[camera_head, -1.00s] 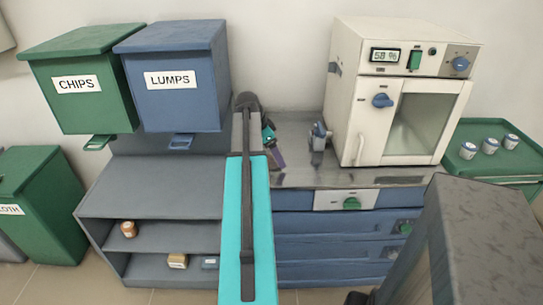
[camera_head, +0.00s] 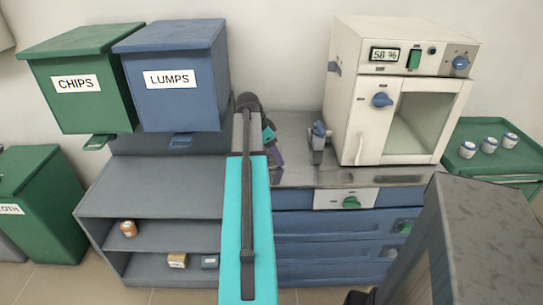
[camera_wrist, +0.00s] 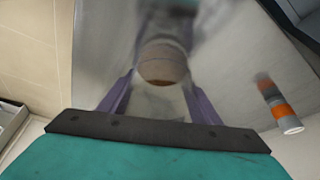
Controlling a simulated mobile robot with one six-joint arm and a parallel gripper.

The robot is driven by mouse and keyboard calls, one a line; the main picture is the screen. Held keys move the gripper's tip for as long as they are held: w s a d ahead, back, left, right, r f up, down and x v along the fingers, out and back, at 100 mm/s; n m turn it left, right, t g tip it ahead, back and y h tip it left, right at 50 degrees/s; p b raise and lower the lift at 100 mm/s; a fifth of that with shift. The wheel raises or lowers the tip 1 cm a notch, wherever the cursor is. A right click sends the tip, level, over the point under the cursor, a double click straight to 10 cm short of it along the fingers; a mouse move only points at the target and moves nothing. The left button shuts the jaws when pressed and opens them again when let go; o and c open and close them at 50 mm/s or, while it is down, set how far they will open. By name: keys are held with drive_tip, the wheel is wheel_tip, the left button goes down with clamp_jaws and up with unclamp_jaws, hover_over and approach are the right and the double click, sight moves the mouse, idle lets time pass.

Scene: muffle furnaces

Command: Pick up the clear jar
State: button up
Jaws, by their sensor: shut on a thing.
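The clear jar (camera_wrist: 163,62), with brown contents, shows at the upper middle of the wrist view, between the two purple fingers of my gripper (camera_wrist: 160,98). The gripper is shut on it. The jar's upper part is blurred and its outline is hard to make out. In the head view my gripper (camera_head: 273,150) is a small dark and purple shape over the metal bench, mostly behind my own arm. The jar cannot be made out there.
The steel bench top (camera_head: 300,175) carries a small grey-blue device (camera_head: 318,138) and a white furnace (camera_head: 370,110) to the right. Blue LUMPS (camera_head: 172,95) and green CHIPS (camera_head: 85,100) bins hang at left. An orange-banded cylinder (camera_wrist: 280,103) shows right in the wrist view.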

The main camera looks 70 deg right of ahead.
drive_tip(key=shift+r, duration=0.2)
drive_tip(key=shift+r+b, duration=0.3)
drive_tip(key=shift+r, duration=1.15)
drive_tip(key=shift+a+r, duration=0.15)
drive_tip(key=shift+a, duration=0.05)
drive_tip(key=s+a+r+b, duration=0.1)
drive_tip(key=s+a, duration=0.2)
drive_tip(key=a, duration=1.2)
drive_tip(key=shift+a+r+b, duration=0.15)
drive_tip(key=shift+r+b, duration=0.05)
drive_tip(key=shift+b, duration=0.1)
